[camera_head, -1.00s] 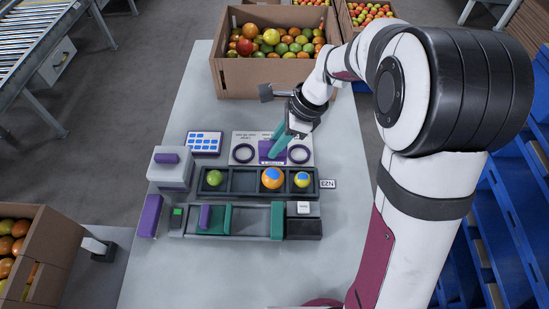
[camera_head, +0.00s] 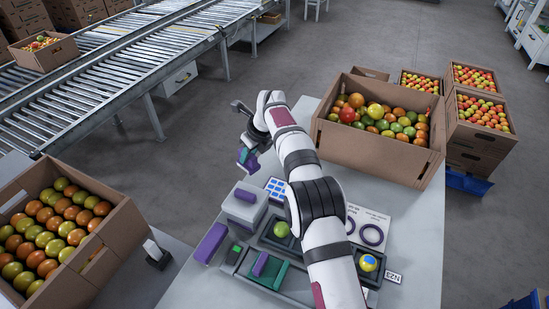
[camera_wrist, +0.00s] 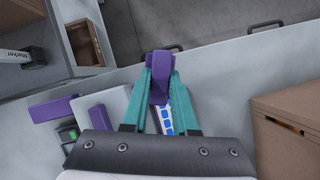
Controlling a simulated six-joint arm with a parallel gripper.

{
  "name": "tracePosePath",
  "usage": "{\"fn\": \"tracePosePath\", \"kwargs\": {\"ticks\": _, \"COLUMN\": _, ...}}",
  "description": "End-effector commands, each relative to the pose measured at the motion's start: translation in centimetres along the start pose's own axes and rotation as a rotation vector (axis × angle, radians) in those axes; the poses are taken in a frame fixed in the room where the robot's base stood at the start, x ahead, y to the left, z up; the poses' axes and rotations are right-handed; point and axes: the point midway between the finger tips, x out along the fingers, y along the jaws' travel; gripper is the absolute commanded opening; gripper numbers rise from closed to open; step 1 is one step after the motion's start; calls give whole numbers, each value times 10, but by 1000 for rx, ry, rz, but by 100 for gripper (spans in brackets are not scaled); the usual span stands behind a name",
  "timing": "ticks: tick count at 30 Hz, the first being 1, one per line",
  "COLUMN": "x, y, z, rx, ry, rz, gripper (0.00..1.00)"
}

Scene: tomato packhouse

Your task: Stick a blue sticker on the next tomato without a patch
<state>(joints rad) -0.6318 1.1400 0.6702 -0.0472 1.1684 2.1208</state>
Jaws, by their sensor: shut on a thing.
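My gripper (camera_head: 247,160) is beyond and left of the blue sticker sheet (camera_head: 276,187). In the wrist view its teal fingers (camera_wrist: 160,78) are shut on a purple block (camera_wrist: 158,58). Part of the sticker sheet (camera_wrist: 166,122) shows between the fingers, below them. A green tomato (camera_head: 281,229) with no visible patch sits at the left of the dark tray (camera_head: 268,241). A yellowish tomato with a blue patch (camera_head: 368,263) sits at its right end. My arm hides the middle of the tray.
A grey box with a purple top (camera_head: 244,196) stands left of the tray, with a purple block (camera_head: 211,243) nearby. A teal-and-purple fixture (camera_head: 267,268) lies in front. Two dark rings (camera_head: 372,234) lie right of my arm. A large tomato carton (camera_head: 373,150) stands at the back.

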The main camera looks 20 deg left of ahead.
Motion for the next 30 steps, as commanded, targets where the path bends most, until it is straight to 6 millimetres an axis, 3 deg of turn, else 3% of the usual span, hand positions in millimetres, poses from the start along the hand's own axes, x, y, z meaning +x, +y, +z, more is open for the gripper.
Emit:
{"fn": "tracePosePath", "kwargs": {"ticks": 16, "x": 61, "y": -1, "z": -28, "rx": 0, "ry": 0, "rz": -1, "gripper": 0}}
{"fn": "tracePosePath", "kwargs": {"ticks": 30, "x": 71, "y": -1, "z": -32, "rx": 0, "ry": -1, "rz": -1, "gripper": 0}}
